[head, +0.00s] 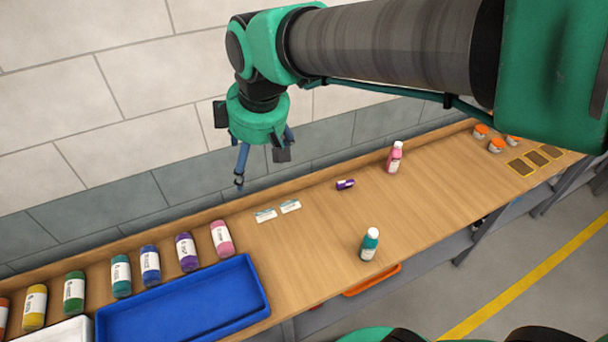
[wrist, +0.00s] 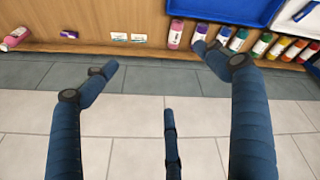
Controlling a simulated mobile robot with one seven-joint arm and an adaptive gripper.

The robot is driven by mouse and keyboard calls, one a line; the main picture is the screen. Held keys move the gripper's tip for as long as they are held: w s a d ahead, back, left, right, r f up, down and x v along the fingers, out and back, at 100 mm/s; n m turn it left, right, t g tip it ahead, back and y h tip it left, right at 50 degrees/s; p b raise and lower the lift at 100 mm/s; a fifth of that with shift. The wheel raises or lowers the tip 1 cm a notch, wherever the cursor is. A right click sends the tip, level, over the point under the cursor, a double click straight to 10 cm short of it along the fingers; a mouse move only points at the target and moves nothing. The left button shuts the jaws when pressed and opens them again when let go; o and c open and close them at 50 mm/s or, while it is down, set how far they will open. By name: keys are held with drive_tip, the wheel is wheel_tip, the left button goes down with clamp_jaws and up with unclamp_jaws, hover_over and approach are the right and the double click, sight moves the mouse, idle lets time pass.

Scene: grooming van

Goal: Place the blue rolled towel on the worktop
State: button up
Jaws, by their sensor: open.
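The blue rolled towel (head: 150,264) has a white label and lies near the back edge of the worktop (head: 335,226), in a row between a teal roll (head: 121,275) and a purple roll (head: 187,252). In the wrist view the blue towel (wrist: 222,36) is at the upper right, partly covered by a finger. My gripper (head: 261,168) is open and empty, raised near the wall behind the worktop, to the right of the towel row in the head view. Its spread blue fingers (wrist: 158,60) frame mostly wall tiles in the wrist view.
A blue tray (head: 262,305) stands in front of the rolls. Two small cards (head: 278,211), a purple item (head: 345,184), a pink bottle (head: 395,157) and a teal bottle (head: 369,245) stand or lie farther right. Bare worktop lies between them. The tiled wall (head: 150,110) rises behind.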

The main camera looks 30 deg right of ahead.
drive_tip(key=s+d+m+t, duration=0.1)
drive_tip(key=s+d+m, duration=0.3)
drive_tip(key=s, duration=0.4)
drive_tip(key=s+d+f+m, duration=0.1)
drive_tip(key=s+d+m, duration=0.3)
drive_tip(key=s, duration=0.3)
drive_tip(key=shift+s+f+m+t+h, duration=0.25)
drive_tip(key=shift+s+m+t+h, duration=0.15)
drive_tip(key=shift+m, duration=0.5)
wheel_tip(320, 180, down, 12)
drive_tip(key=b, duration=1.2)
drive_tip(key=shift+f, duration=0.2)
drive_tip(key=shift+b, duration=0.3)
